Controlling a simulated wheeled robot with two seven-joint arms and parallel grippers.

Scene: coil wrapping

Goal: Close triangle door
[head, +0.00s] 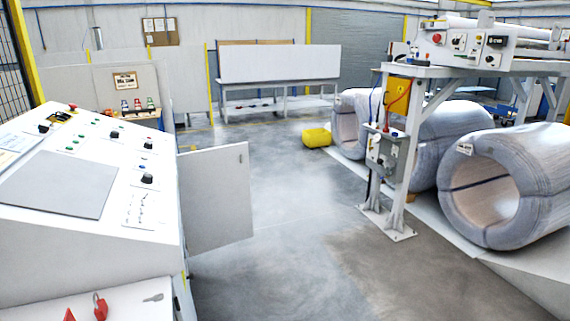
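A white, flat cabinet door (215,198) stands open at the right side of the white control console (150,240), in the left half of the head view. It sticks out to the right over the floor, with a small dark latch or slot near its upper right corner. A gap shows between its lower part and the console side. I see no triangle mark on this face of the door. A red triangular item (69,315) lies partly cut off at the bottom left. Neither of my grippers is in view.
The console top carries buttons and knobs. A red padlock (100,306) and a grey key-like item (153,297) are at its lower front. Grey floor (290,220) is clear right of the door. Large wrapped coils (530,185) and a machine frame (415,125) stand at the right.

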